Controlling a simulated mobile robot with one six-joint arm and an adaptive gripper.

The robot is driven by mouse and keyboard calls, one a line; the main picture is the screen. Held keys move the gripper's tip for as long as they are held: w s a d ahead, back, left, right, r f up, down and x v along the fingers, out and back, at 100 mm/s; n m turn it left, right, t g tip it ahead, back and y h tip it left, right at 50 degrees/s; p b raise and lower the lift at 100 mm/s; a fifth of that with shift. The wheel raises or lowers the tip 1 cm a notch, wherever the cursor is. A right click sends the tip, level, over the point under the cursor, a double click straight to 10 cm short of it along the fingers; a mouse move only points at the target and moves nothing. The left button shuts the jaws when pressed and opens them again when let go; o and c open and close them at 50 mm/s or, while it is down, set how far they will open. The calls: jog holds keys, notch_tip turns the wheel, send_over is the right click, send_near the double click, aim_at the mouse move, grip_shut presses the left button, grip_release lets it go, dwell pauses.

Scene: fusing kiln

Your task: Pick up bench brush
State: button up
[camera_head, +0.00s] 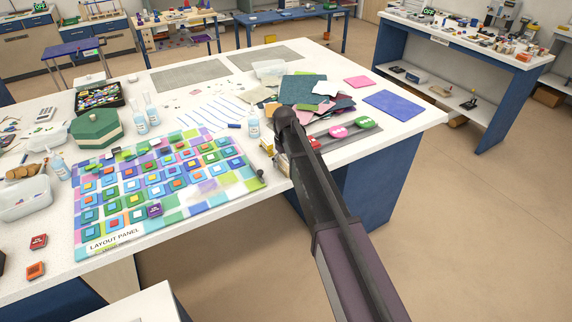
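I cannot pick out a bench brush for certain. A small tan and dark item (281,160) shows at the right edge of the white table, partly hidden behind my arm; I cannot tell what it is. My dark arm reaches from the bottom right up over the table's right side, and its rounded far joint is above the tabletop. No gripper fingers can be made out; they are out of sight, so what they hold is not shown.
The white table (225,105) carries a colourful layout panel (110,240), a green box (96,128), clear bottles, fabric-like sheets (303,90) and a grey strip with pink and green pieces. A blue-legged bench (455,37) stands at the right. The floor (480,220) at the right is clear.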

aim_at(283, 158)
jog(key=c, duration=0.9)
jog(key=shift+r, duration=0.1)
notch_tip(283, 158, up, 3)
jog(key=p, duration=0.3)
jog(key=shift+r, duration=0.15)
jog(key=shift+a+r+p, duration=0.2)
jog(key=shift+a+p, duration=0.05)
jog(key=shift+p, duration=0.25)
jog(key=a, duration=0.5)
jog(key=s+a, duration=0.1)
jog(key=a, duration=0.4)
jog(key=a+r+p, duration=0.1)
jog(key=a, duration=0.4)
jog(key=shift+s+a, duration=0.25)
jog(key=o, duration=0.5)
jog(key=c, duration=0.3)
